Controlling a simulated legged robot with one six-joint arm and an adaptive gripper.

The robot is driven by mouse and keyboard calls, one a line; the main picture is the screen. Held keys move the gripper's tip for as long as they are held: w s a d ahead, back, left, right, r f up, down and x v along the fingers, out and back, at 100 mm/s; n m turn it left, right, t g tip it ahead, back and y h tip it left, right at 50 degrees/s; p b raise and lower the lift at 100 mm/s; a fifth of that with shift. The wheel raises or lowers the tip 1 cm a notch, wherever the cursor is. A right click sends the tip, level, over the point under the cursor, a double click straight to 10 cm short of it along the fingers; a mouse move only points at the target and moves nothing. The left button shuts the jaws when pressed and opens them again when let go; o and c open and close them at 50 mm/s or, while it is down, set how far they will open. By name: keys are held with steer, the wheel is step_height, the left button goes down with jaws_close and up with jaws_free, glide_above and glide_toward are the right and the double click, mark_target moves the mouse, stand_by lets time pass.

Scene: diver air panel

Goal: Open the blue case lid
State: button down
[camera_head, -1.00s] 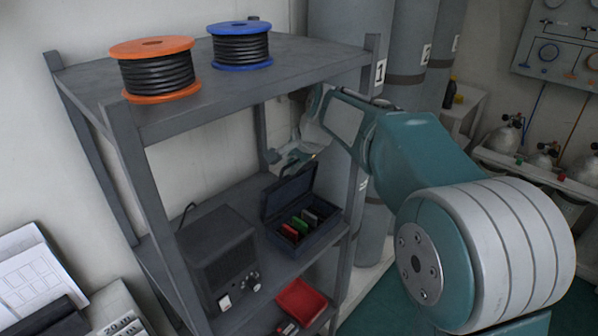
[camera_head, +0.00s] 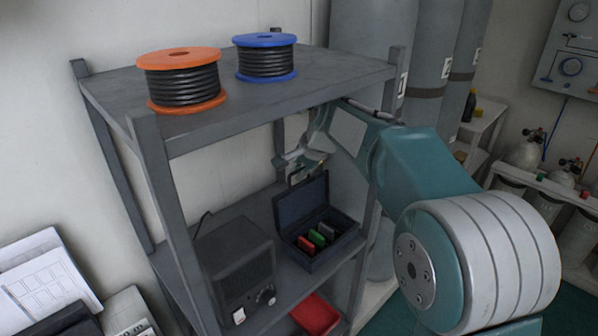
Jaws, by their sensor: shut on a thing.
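The blue case (camera_head: 337,251) sits on the middle shelf, in the right half of the rack. Its lid (camera_head: 302,203) stands raised at the back, and red, green and dark items show inside. My gripper (camera_head: 304,176) is at the top edge of the lid, shut on what looks like the lid's edge or handle. My arm reaches in from the right, under the top shelf. The exact contact of the fingers is small and hard to make out.
A dark box with knobs (camera_head: 235,266) stands left of the case. A red tray (camera_head: 316,313) is on the shelf below. The top shelf (camera_head: 330,75) carries an orange reel (camera_head: 182,80) and a blue reel (camera_head: 266,57). A rack post (camera_head: 366,235) stands close to the case's right.

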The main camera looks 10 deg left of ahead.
steer(key=c, duration=0.7)
jaws_free()
steer(key=shift+c, duration=0.2)
steer(key=shift+s+r, duration=0.1)
steer(key=shift+r, duration=0.15)
steer(key=s+d, duration=0.7)
steer(key=d, duration=0.2)
steer(key=shift+s+d+r, duration=0.2)
steer(key=shift+s+d, duration=0.1)
steer(key=shift+d, duration=0.05)
